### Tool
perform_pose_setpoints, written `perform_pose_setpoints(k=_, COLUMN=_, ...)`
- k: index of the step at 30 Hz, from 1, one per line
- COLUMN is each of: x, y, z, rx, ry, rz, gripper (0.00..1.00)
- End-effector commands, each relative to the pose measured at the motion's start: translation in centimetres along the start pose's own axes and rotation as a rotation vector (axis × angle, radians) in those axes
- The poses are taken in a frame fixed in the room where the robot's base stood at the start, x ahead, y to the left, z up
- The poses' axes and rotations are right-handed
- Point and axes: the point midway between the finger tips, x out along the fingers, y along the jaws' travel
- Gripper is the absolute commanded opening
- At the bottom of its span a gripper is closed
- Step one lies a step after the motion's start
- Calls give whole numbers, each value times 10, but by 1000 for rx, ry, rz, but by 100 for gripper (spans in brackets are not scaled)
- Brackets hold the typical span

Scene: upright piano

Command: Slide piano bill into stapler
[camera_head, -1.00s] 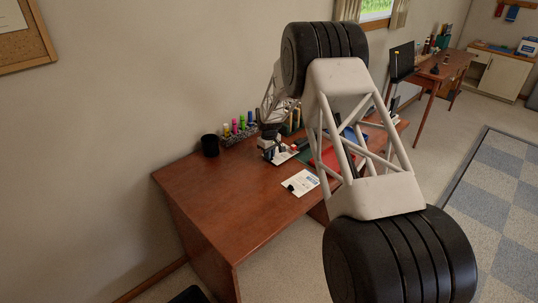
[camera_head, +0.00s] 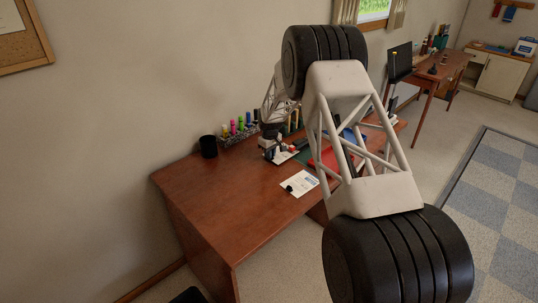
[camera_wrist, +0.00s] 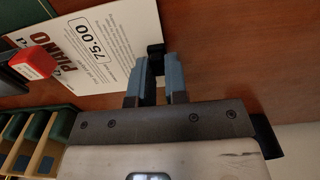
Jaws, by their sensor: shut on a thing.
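In the wrist view, the piano bill (camera_wrist: 95,45) is a white sheet printed "PIANO" and "75.00". A small black clip (camera_wrist: 155,50) sits at its edge. My gripper (camera_wrist: 155,68) is shut on this clip, with the bill stretching to the upper left. A dark tool with a red lettered block (camera_wrist: 33,62), apparently the stapler, stands at the left and covers part of the bill. I cannot tell whether the bill is between its jaws. In the head view, my gripper (camera_head: 271,147) is small, over the back of the desk, and the stapler is hard to make out.
Another white sheet (camera_head: 304,181) with a black clip lies nearer the front of the brown desk (camera_head: 215,190). A black cup (camera_head: 208,146) and a pen rack (camera_head: 240,134) stand at the back. A compartmented green tray (camera_wrist: 35,140) is at lower left. The desk's left part is clear.

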Motion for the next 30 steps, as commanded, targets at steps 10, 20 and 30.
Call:
perform_pose_setpoints(k=10, x=0, y=5, z=0, rx=0, ry=0, rz=0, gripper=0)
perform_pose_setpoints(k=20, x=0, y=5, z=0, rx=0, ry=0, rz=0, gripper=0)
perform_pose_setpoints(k=30, x=0, y=5, z=0, rx=0, ry=0, rz=0, gripper=23)
